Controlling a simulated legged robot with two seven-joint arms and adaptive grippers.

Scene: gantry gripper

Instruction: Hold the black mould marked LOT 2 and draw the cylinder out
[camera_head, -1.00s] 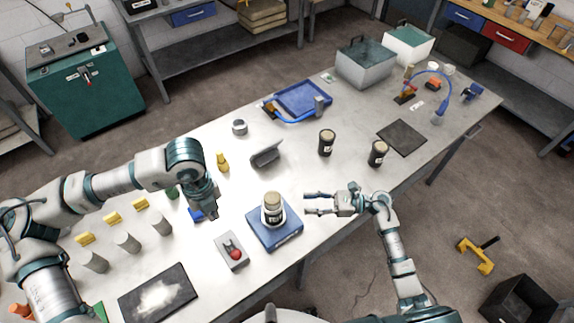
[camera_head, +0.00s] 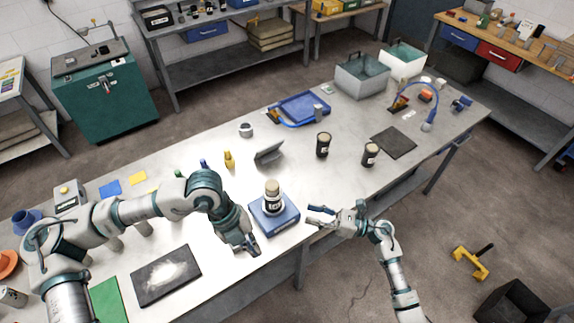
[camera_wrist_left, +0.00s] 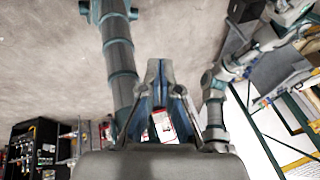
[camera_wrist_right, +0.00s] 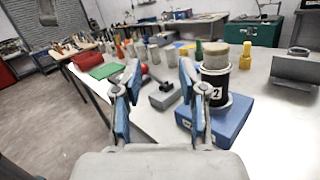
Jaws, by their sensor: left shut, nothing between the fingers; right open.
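The black mould (camera_head: 272,203) stands upright on a blue stand (camera_head: 285,219), with a pale cylinder (camera_head: 271,186) showing at its top. In the right wrist view the mould (camera_wrist_right: 207,87) carries a white label with a 2, and the pale cylinder (camera_wrist_right: 215,56) rises above its rim. A light collar surrounds its base. My left gripper (camera_head: 252,249) is shut and empty, pointing down in front of the stand's left side. My right gripper (camera_head: 315,215) is open and empty, right of the stand and apart from the mould; its fingers (camera_wrist_right: 160,72) are spread in its wrist view.
Two other dark moulds (camera_head: 323,146) (camera_head: 370,156) stand farther right. A grey angled holder (camera_head: 268,152) and a yellow bottle (camera_head: 229,159) stand behind the stand. The table's front edge runs close below both grippers.

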